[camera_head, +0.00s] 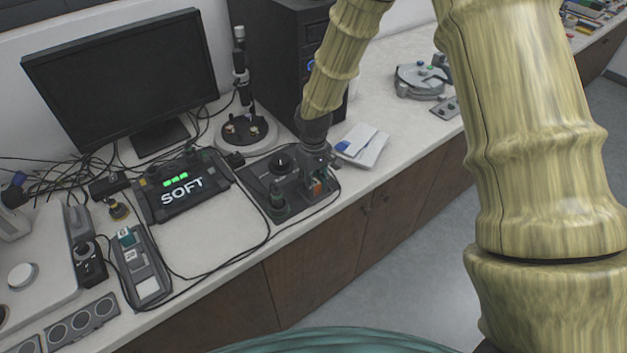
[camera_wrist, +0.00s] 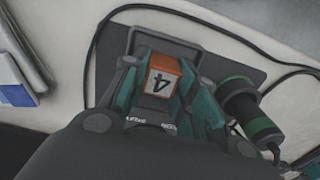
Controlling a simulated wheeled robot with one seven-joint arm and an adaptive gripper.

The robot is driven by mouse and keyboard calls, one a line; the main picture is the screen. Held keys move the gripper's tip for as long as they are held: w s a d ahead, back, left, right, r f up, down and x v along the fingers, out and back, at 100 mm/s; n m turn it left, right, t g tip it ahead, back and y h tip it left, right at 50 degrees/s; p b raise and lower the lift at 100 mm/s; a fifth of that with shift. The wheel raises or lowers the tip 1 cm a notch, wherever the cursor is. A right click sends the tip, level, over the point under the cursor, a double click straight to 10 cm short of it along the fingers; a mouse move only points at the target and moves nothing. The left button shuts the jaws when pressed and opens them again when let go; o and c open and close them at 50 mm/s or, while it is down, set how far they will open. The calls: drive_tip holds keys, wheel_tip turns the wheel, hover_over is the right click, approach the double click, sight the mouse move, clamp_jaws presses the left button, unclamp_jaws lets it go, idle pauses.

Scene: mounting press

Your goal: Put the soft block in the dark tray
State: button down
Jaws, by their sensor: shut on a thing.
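My gripper (camera_head: 318,172) is low over the dark base plate of the mounting press. In the wrist view my gripper (camera_wrist: 162,90) is shut on an orange block (camera_wrist: 160,66) with a white face marked 4. The block's orange side also shows in the head view (camera_head: 317,187). I cannot tell whether the block touches the plate. A dark console (camera_head: 182,186) shows SOFT and green bars. A long dark grey tray (camera_head: 163,268) at front left holds small pieces, one with a teal side (camera_head: 127,237) and light numbered faces.
A green-banded cylinder (camera_wrist: 250,115) stands close beside my gripper on the press plate (camera_wrist: 232,62). A black cable (camera_head: 268,225) loops across the bench. A white and blue packet (camera_head: 362,145) lies right of the press. A monitor (camera_head: 120,70) and round-based stand (camera_head: 245,132) are behind.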

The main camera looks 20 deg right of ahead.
sight(314, 181)
drive_tip(key=c, duration=1.1)
unclamp_jaws()
drive_tip(key=shift+f, duration=0.1)
drive_tip(key=shift+r+b, duration=1.55)
drive_tip(key=shift+r, duration=4.65)
drive_tip(key=shift+a+f, duration=0.1)
